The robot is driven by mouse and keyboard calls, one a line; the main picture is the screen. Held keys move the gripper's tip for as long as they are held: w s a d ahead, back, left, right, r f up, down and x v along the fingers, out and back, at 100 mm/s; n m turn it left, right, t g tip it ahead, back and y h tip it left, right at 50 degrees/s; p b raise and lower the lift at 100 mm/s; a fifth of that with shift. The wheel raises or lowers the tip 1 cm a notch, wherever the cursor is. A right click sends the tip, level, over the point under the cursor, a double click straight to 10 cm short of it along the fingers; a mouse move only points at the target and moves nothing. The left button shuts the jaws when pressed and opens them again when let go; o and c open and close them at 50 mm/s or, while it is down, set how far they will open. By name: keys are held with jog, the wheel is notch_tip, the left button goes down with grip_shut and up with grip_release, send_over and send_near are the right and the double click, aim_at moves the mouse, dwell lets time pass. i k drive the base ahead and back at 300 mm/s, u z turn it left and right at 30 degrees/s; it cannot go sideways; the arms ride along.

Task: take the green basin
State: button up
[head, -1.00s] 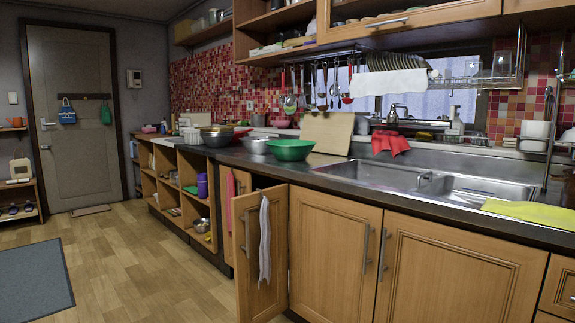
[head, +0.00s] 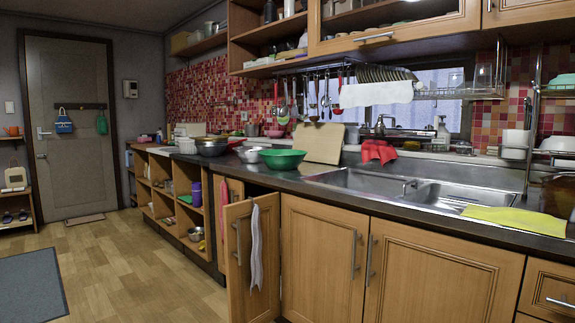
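The green basin (head: 282,160) is a wide open bowl. It sits upright on the dark countertop (head: 318,186), left of the sink, in front of a light wooden cutting board (head: 318,143). A metal bowl (head: 249,154) stands just to its left; I cannot tell whether the two touch. My gripper is not in the head view, so its state does not show.
A cabinet door (head: 251,258) below the basin stands open into the room, with a pale cloth over it. The sink (head: 400,187) lies to the right. Utensils hang from the rail above.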

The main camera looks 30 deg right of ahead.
aim_at(274, 159)
jog(key=u, duration=0.35)
jog(key=i, duration=1.35)
jog(key=z, duration=1.25)
jog(key=i, duration=0.8)
jog(key=z, duration=0.95)
